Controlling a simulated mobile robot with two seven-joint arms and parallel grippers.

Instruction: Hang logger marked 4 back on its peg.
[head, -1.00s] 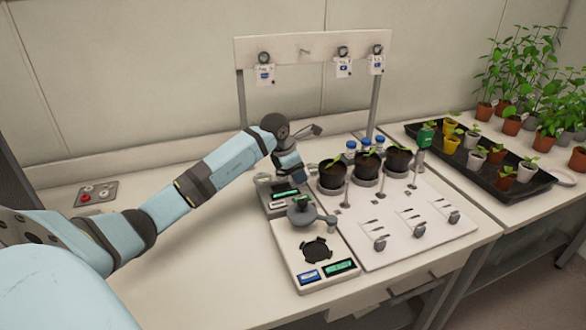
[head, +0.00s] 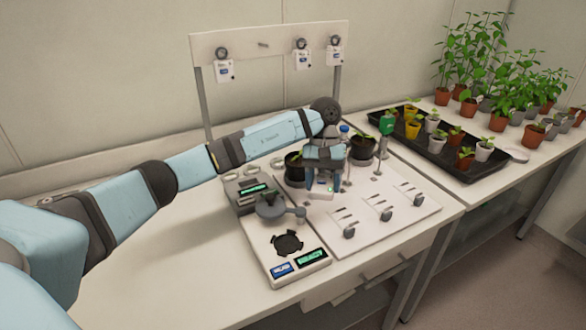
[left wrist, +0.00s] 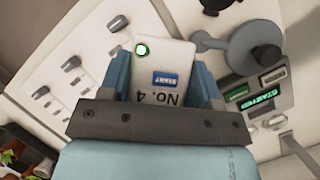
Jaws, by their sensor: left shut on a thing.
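My left gripper (head: 323,176) is shut on the logger marked 4 (head: 320,193) and points down over the white panel. In the left wrist view the logger (left wrist: 165,65) is a white box between the fingers (left wrist: 166,85). It has a blue label, the upside-down text "No. 4" and a green-lit round spot. The rack board (head: 275,38) stands at the back with several pegs. One peg (head: 263,44) is bare, second from the left. Other loggers hang on the left peg (head: 225,70) and the two right pegs (head: 302,60). My right gripper is out of view.
Dark pots (head: 362,147) stand behind and beside the gripper. The white panel (head: 400,225) carries several small levers. A balance (head: 296,262) and a grey device (head: 240,187) lie left of it. A black seedling tray (head: 480,170) is at right. The bench front left is clear.

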